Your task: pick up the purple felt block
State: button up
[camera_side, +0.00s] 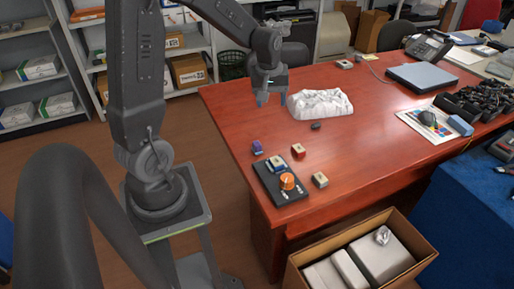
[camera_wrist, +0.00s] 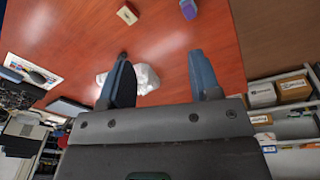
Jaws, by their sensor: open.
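The purple felt block (camera_side: 257,147) is small and lies on the red-brown table, beside the far left corner of a black tray. In the wrist view the purple block (camera_wrist: 188,9) shows at the top edge, right of centre, beyond my fingertips. My gripper (camera_side: 262,99) hangs above the table's back left part, well behind the purple block and apart from it. In the wrist view my gripper (camera_wrist: 159,57) has its two blue-grey fingers spread wide with nothing held between them.
The black tray (camera_side: 271,187) holds a blue block (camera_side: 275,164) and an orange round piece (camera_side: 287,181). A red-and-beige block (camera_side: 298,151) and a beige block (camera_side: 320,180) lie nearby. A crumpled white bundle (camera_side: 320,104) lies right of my gripper.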

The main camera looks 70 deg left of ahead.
jog(key=a+f+n+g, duration=0.1)
jog(key=a+f+n, duration=0.4)
jog(key=a+f, duration=0.45)
send_over(257, 143)
jog(key=shift+h, duration=0.4)
notch_tip(257, 143, down, 8)
jog(key=shift+a+f, duration=0.1)
jog(key=shift+f, duration=2.9)
jog(key=shift+c, duration=0.2)
jog(key=c, duration=1)
jog(key=shift+o, duration=0.2)
jog(key=shift+r, duration=0.15)
notch_tip(257, 143, up, 4)
jog(key=shift+r, duration=0.15)
jog(key=s+a+r, duration=0.4)
jog(key=s+r, duration=0.2)
jog(key=s, duration=0.4)
jog(key=shift+s+a+r, duration=0.25)
jog(key=shift+s+a, duration=0.05)
jog(key=shift+a, duration=0.05)
